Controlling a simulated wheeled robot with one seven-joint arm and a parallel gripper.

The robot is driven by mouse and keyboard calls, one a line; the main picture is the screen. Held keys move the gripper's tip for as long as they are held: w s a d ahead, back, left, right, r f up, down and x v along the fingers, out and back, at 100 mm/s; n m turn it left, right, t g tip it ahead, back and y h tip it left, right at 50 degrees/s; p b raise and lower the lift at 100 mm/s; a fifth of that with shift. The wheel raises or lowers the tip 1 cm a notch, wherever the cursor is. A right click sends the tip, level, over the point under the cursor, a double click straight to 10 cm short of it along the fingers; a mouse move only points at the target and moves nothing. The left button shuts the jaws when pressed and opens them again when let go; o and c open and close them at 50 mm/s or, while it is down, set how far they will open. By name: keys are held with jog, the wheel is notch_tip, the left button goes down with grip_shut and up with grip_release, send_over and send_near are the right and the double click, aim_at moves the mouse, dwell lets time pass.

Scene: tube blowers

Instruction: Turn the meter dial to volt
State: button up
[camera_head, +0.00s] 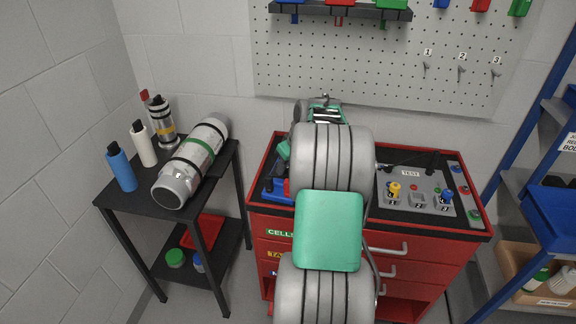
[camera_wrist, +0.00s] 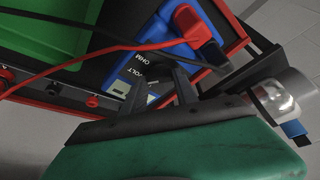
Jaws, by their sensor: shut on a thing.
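In the head view, part of the blue meter (camera_head: 277,189) shows at the left of the red cabinet's top, partly covered by my arm. My gripper (camera_wrist: 160,82) reaches over the meter's face with its dark fingers beside the lettering. It is shut on the meter dial, which the fingers mostly hide. I cannot tell from the view which mark the dial points to.
A red plug (camera_wrist: 188,20) and red and black leads cross the meter. A green tray (camera_wrist: 45,35) is beside it. A test panel (camera_head: 418,192) is at the cabinet's right. A black side table (camera_head: 205,197) holds bottles and a large grey cylinder (camera_head: 190,162).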

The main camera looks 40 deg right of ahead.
grip_shut()
jog(key=shift+f+m+b, duration=0.15)
jog(key=shift+m+b, duration=0.25)
jog(key=shift+b, duration=0.05)
jog(key=shift+a+m+h, duration=0.1)
jog(key=shift+m+h, duration=0.4)
jog(key=shift+m, duration=0.2)
jog(key=o, duration=1)
grip_release()
jog(key=shift+r, duration=0.25)
jog(key=b+v, duration=0.1)
jog(key=v, duration=0.6)
jog(key=shift+s+r, duration=0.15)
jog(key=shift+r, duration=0.15)
